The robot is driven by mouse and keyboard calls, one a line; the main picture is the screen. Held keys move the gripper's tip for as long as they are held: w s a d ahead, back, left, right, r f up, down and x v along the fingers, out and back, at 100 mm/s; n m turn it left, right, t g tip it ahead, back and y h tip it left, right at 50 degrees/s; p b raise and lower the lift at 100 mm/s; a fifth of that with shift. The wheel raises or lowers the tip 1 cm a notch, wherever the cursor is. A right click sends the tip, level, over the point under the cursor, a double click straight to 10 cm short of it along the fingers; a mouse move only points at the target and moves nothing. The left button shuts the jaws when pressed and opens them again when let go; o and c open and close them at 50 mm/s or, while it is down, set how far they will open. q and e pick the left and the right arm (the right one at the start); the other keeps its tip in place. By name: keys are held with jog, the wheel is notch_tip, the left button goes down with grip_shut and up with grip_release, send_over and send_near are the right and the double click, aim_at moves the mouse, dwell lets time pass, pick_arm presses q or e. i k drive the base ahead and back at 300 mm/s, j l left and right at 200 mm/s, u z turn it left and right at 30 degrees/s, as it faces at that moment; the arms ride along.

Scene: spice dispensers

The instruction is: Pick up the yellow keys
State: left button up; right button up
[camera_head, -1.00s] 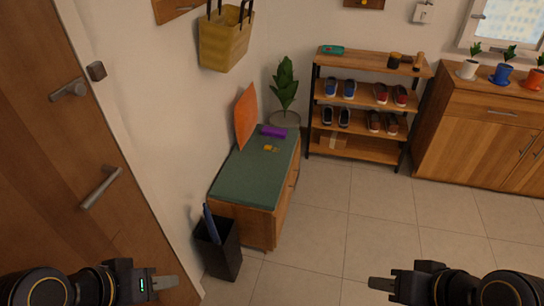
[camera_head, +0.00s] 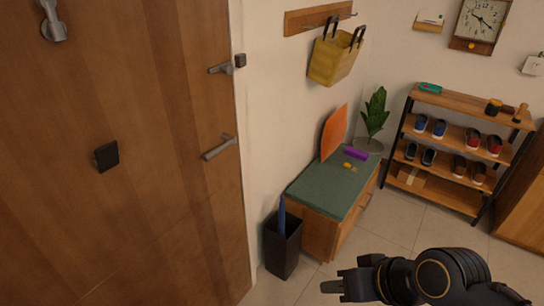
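Small yellow items (camera_head: 348,165), which look like the yellow keys, lie on the green top of the wooden bench (camera_head: 322,186). They are too small to make out clearly. A purple object (camera_head: 357,153) lies just behind them. My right gripper (camera_head: 333,287) is at the bottom of the view, well in front of the bench and apart from it. Its fingers show side-on, so I cannot tell if they are open or shut. Nothing shows held at its tip. My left gripper is out of view.
A dark bin (camera_head: 283,248) with a blue item stands at the bench's near end. A wooden door (camera_head: 150,190) fills the left. An orange panel (camera_head: 334,132) and a plant (camera_head: 375,112) are behind the bench. A shoe rack (camera_head: 455,140) stands right. Tiled floor lies between.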

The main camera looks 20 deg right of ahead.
aim_at(347, 165)
jog(key=i+l+u, duration=0.1)
jog(key=l+u, duration=0.3)
jog(key=i+l+u, duration=0.1)
jog(key=l+u, duration=0.45)
jog(key=u, duration=0.2)
jog(key=l+u, duration=0.35)
jog(key=k+l, duration=0.1)
jog(key=l, duration=1.1)
jog(key=k+l, duration=0.15)
jog(key=l, duration=1.05)
jog(key=k+l, duration=0.15)
jog(key=l, duration=0.45)
jog(key=k+l, duration=0.1)
jog(key=l, duration=0.55)
